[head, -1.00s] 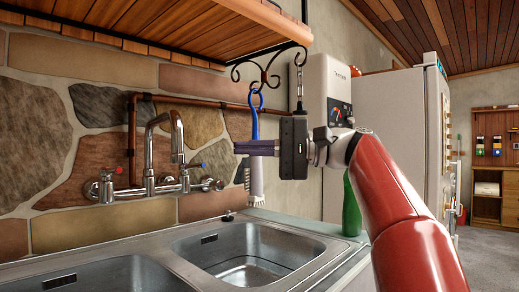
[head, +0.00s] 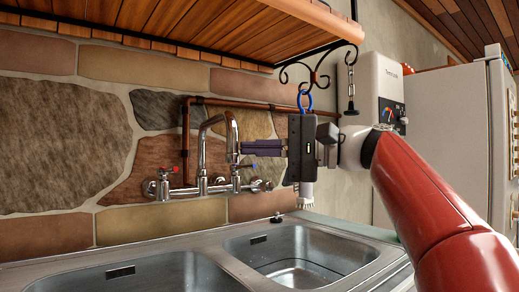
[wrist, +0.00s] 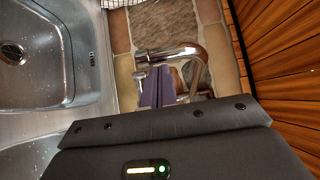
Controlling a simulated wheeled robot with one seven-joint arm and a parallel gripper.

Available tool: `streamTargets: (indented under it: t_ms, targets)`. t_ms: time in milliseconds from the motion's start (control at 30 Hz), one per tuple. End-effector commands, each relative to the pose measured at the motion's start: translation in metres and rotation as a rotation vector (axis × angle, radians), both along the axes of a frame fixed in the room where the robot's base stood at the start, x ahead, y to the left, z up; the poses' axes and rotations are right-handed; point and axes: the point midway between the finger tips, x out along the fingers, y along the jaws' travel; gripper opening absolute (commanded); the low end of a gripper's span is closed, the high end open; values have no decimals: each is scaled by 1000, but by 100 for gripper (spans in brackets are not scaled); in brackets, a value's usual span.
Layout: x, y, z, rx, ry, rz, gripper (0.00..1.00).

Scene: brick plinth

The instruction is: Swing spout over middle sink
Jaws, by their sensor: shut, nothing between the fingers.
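The chrome spout (head: 203,150) rises from the wall-mounted tap, arches over and turns down beside my fingertips in the head view. It also shows in the wrist view (wrist: 185,52), just beyond the fingers. My gripper (head: 243,148) is shut and empty, its dark fingers pointing left with their tips close to the spout's downturned end; I cannot tell whether they touch. The tap has a red-marked handle at left and a blue-marked one at right, partly near my fingers. The double sink has a left basin (head: 150,278) and a right basin (head: 310,250).
A wooden shelf (head: 190,28) with a black scroll bracket hangs above. A brush (head: 306,192) hangs from it by a blue loop, mostly hidden behind my gripper. A copper pipe (head: 250,104) runs along the stone wall. A white heater (head: 375,85) and a fridge (head: 450,120) stand at right.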

Motion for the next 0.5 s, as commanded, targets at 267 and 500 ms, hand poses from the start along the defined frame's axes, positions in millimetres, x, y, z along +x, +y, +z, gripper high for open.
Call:
streamTargets:
  t_ms: [267, 500]
  targets:
    - [-25, 51, -3, -5, -3, -169, 0]
    - [-35, 97, 1, -3, 0, -332, 0]
